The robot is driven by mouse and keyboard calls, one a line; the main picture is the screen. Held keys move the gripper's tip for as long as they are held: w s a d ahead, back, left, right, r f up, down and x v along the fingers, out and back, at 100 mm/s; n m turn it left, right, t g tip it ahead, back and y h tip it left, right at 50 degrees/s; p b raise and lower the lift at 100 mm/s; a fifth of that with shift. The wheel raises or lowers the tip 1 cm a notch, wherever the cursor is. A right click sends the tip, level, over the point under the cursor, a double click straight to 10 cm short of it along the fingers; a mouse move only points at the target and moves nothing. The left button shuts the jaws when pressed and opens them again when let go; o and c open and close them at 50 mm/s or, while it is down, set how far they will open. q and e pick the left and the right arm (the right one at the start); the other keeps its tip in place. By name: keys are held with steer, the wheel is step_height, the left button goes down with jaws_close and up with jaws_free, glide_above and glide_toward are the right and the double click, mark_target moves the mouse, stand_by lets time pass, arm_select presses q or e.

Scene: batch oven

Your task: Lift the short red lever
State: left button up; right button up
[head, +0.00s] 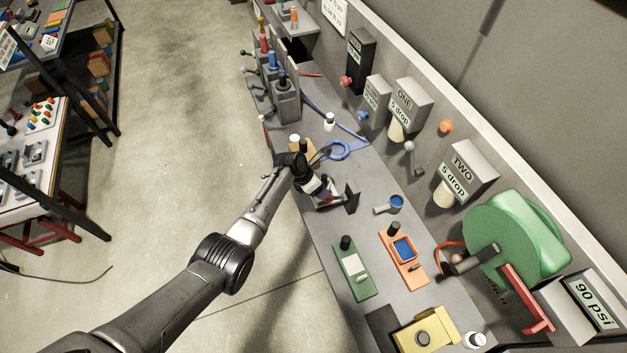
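A lever with a red grip (264,44) stands among several levers on the grey blocks at the far end of the bench. I cannot tell for sure which is the short red lever. My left gripper (338,200) is low over the middle of the bench, to the right of and nearer than both, touching neither. Its fingers are dark and small, so its opening is unclear. My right gripper is out of view.
A blue ring-shaped handle (338,150) and a white-capped post (329,121) lie beyond my gripper. Labelled boxes line the back panel. The floor left of the bench is clear.

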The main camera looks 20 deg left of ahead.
arm_select(q)
steer(key=shift+v, duration=1.6)
steer(key=shift+w, duration=0.1)
